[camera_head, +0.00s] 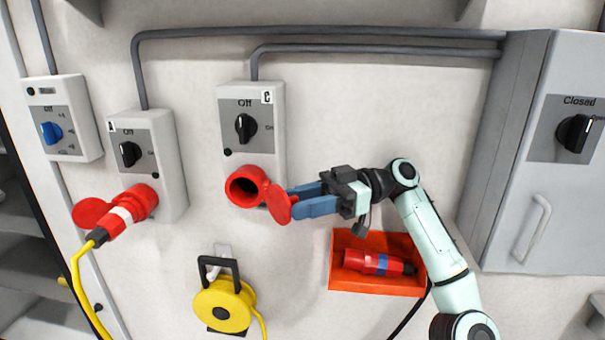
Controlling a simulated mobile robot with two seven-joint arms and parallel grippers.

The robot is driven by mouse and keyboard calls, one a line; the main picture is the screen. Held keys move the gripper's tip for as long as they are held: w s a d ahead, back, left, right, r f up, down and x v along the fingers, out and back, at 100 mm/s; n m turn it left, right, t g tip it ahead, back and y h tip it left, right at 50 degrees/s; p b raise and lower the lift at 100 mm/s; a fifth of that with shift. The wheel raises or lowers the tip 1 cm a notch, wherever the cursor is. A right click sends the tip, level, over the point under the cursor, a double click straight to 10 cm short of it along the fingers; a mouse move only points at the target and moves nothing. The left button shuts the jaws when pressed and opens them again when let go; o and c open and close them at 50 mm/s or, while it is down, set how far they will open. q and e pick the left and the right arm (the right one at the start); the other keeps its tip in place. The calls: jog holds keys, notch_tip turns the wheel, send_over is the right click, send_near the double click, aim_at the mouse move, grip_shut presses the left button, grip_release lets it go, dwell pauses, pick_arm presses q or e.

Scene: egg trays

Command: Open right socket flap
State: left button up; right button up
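The right socket (242,186) is a red round socket under the switch box (263,140) marked C. Its dark opening faces outward and shows uncovered. Its red flap (279,203) stands swung out to the right of the opening. My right gripper (296,203) comes from the right, with its blue fingers at the flap. One finger reaches behind the flap's upper edge and the other lies along its right side. Whether the fingers pinch the flap or only touch it cannot be told. My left gripper is not in view.
A red plug with a yellow cable sits in the left socket (141,201) below box A (158,160). A yellow cable reel (224,303) hangs lower left. A grey cabinet (570,200) stands right.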

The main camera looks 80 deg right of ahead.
pick_arm(q)
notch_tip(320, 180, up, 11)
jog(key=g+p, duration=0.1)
jog(key=p, duration=1.1)
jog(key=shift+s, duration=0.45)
pick_arm(e)
notch_tip(320, 180, up, 20)
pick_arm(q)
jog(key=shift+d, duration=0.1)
